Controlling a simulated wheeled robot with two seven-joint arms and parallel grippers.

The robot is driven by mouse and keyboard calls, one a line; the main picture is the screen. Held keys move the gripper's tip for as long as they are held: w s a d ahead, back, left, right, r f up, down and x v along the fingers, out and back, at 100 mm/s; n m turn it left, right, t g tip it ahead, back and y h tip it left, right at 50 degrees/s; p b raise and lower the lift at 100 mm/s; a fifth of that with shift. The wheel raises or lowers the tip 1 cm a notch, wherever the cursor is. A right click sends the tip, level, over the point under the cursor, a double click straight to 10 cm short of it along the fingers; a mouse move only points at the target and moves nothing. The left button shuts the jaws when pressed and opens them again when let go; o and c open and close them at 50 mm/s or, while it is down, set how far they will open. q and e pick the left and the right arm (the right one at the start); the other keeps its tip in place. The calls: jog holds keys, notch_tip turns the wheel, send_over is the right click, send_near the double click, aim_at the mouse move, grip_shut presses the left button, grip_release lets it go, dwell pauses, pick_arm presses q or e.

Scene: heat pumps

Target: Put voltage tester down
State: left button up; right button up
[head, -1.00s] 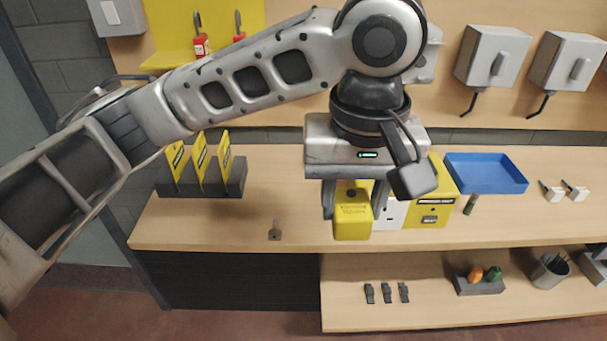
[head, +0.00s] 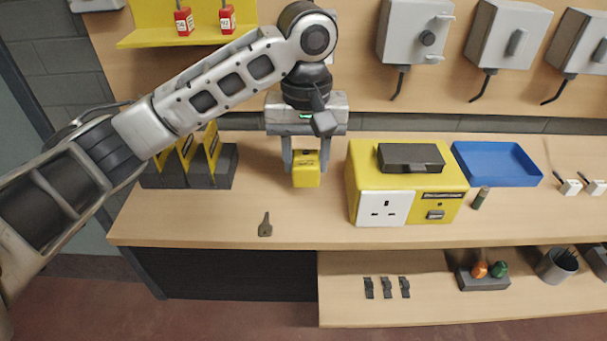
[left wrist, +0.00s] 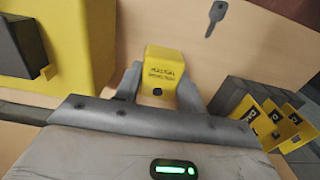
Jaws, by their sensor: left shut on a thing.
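The yellow voltage tester (head: 306,172) is between the fingers of my left gripper (head: 305,160), over the back half of the bench, left of the yellow socket box. In the left wrist view the tester (left wrist: 164,68) sits upright between the two fingers of the gripper (left wrist: 160,85), which are shut on it. The tester appears at or just above the bench top (head: 270,210); I cannot tell whether it touches. My right gripper is not in view.
A yellow box with a white socket (head: 384,208) stands close right of the tester. A grey rack of yellow cards (head: 225,165) is on the left. A key (head: 265,225) lies in front. A blue tray (head: 495,163) is farther right. The bench between rack and box is mostly clear.

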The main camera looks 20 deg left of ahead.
aim_at(304, 172)
pick_arm(q)
jog(key=shift+w+a+f, duration=0.3)
jog(key=shift+w+f, duration=0.05)
jog(key=shift+f, duration=0.1)
notch_tip(304, 172, down, 3)
jog(key=shift+w+f, duration=0.1)
jog(key=o, duration=1.1)
notch_tip(304, 172, up, 11)
jog(key=shift+f+p, duration=0.1)
jog(key=shift+p, duration=0.75)
jog(key=shift+r, duration=0.65)
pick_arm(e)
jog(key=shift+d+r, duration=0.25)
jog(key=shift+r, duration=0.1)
